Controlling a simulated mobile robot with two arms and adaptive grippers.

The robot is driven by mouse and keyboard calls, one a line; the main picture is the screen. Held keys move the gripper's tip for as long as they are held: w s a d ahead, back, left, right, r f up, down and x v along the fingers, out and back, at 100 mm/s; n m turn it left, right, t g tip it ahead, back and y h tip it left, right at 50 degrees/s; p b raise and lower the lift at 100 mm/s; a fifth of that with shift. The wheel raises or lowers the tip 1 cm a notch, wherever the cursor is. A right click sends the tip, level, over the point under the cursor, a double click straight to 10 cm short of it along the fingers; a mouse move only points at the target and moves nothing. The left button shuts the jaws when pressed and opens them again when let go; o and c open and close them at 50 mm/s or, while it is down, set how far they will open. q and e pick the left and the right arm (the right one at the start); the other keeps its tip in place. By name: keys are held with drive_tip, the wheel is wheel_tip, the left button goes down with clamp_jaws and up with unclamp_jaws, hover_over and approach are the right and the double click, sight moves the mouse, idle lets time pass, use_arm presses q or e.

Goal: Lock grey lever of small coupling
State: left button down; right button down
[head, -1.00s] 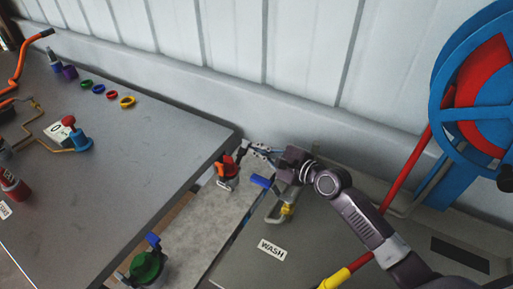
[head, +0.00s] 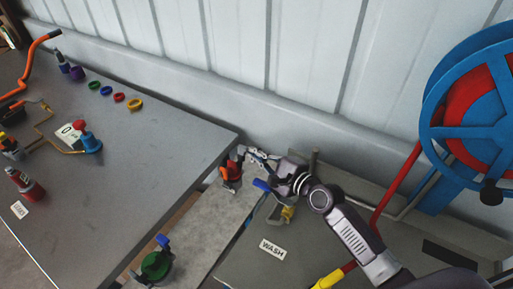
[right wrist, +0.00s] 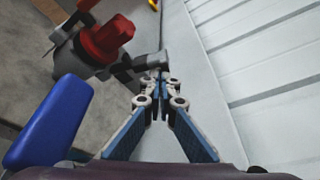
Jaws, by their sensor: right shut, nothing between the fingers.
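A small coupling with a red-orange body (head: 231,173) stands in the gap past the corner of the left table. In the right wrist view its red top (right wrist: 105,38) is at upper left, and a grey lever (right wrist: 146,63) reaches right from it. My right gripper (head: 250,154) comes in from the right, just beside the coupling. In the right wrist view its fingertips (right wrist: 157,82) are together with nothing between them, at the lever's end. They look very close to it, but I cannot tell whether they touch. My left gripper is not in view.
A blue-handled valve (head: 262,185) is close under the right gripper; its blue handle (right wrist: 50,120) fills the wrist view's left. A green coupling (head: 156,264) with a blue lever stands lower left. The wall (head: 180,75) rises behind. A blue-and-red hose reel (head: 470,115) is at right.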

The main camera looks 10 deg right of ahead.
drive_tip(key=shift+s+a+r+n+t+p, duration=0.35)
drive_tip(key=shift+s+a+n+p, duration=0.2)
drive_tip(key=shift+s+a, duration=0.25)
drive_tip(key=shift+a+f, duration=0.1)
drive_tip(key=shift+a, duration=0.05)
